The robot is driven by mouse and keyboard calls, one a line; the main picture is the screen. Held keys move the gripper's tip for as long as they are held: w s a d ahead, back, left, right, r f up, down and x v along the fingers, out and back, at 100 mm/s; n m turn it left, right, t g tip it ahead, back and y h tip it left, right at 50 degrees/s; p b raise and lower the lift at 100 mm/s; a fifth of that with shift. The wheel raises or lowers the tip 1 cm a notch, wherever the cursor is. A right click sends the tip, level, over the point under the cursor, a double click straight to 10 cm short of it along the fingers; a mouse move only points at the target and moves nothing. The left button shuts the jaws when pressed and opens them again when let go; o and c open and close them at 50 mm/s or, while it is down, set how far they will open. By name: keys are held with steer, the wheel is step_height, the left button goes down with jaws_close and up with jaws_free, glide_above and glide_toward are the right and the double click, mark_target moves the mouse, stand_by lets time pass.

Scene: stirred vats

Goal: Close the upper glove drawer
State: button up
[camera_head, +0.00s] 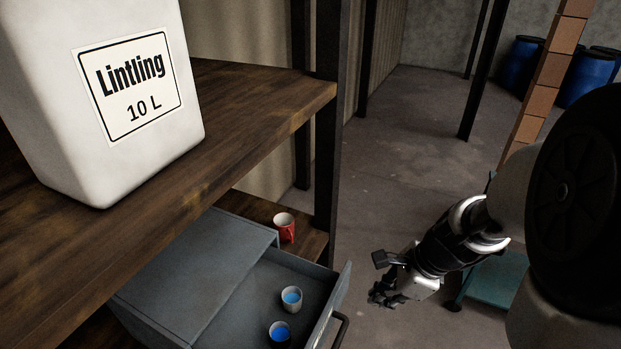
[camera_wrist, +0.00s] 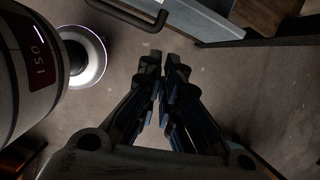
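A grey drawer (camera_head: 250,307) stands pulled out of a grey cabinet (camera_head: 197,258) under a wooden shelf. The handle (camera_wrist: 130,12) also shows at the top of the wrist view, beside the drawer front's edge (camera_wrist: 222,38). My gripper (camera_head: 377,298) is to the right of the drawer front, apart from the handle. In the wrist view its fingertips (camera_wrist: 164,72) are close together with nothing between them.
A white "Lintling 10 L" canister (camera_head: 110,90) stands on the wooden shelf (camera_head: 255,110) above the cabinet. A dark post (camera_head: 326,150) rises there. Floor beyond my gripper is clear; blue barrels (camera_head: 522,65) stand far back.

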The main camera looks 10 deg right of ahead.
steer(key=shift+w+d+f+m, duration=0.1)
steer(key=shift+d+f+m, duration=0.85)
steer(key=shift+m, duration=0.25)
jaws_close()
steer(key=w+a+f+b, duration=0.4)
steer(key=a+f+b, duration=0.1)
steer(key=f, duration=0.4)
steer(key=shift+w+a+f, duration=0.15)
steer(key=shift+w+a, duration=0.1)
steer(key=shift+a, duration=0.45)
steer(key=shift+w+a, duration=0.1)
steer(key=p, duration=1)
glide_above(279, 290)
